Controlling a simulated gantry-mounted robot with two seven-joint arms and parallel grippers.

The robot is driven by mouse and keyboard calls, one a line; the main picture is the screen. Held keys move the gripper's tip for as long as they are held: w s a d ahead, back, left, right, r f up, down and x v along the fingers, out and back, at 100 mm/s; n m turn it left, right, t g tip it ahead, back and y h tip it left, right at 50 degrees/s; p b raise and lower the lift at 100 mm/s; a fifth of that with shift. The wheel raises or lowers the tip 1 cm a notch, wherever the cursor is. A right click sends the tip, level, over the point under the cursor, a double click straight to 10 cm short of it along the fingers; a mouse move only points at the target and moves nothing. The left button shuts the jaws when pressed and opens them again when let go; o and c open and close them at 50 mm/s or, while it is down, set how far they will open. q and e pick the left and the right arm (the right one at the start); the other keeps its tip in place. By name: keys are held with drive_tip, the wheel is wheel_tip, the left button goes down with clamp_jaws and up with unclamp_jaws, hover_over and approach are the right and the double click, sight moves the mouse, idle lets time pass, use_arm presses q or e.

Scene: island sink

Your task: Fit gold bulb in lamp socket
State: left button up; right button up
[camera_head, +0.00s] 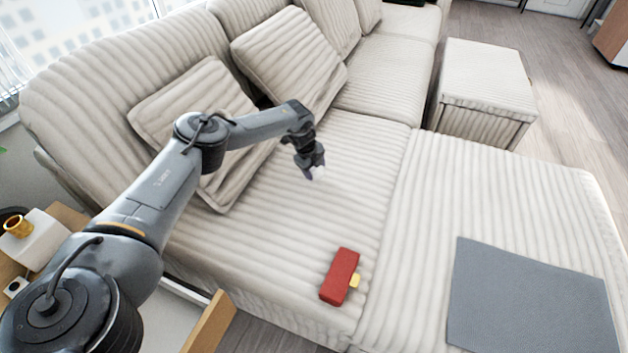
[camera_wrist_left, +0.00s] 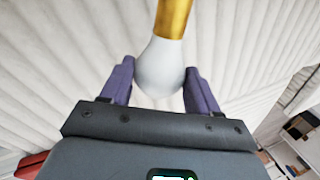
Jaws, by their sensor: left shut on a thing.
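My left gripper (camera_head: 316,170) is over the sofa seat, in front of the cushions. In the left wrist view its two purple fingers (camera_wrist_left: 158,75) are shut on the white glass of a bulb (camera_wrist_left: 159,66). The bulb's gold base (camera_wrist_left: 173,17) points away from the gripper. In the head view only a small pale part of the bulb (camera_head: 319,174) shows. A white block-shaped lamp base with a gold socket (camera_head: 18,226) stands at the left edge, far from the gripper. My right gripper is not in view.
A red block (camera_head: 339,276) with a yellow tab lies near the seat's front edge. A grey mat (camera_head: 530,300) lies on the sofa at right. Cushions (camera_head: 285,55) lean on the backrest. A wooden edge (camera_head: 208,325) stands at lower left. The middle of the seat is clear.

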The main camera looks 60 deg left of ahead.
use_arm(q)
drive_tip(key=shift+f+b, duration=1.6)
drive_tip(key=shift+f, duration=0.55)
drive_tip(key=shift+r, duration=0.1)
drive_tip(key=shift+a, duration=0.1)
drive_tip(key=o, duration=1)
drive_tip(key=shift+o, duration=0.2)
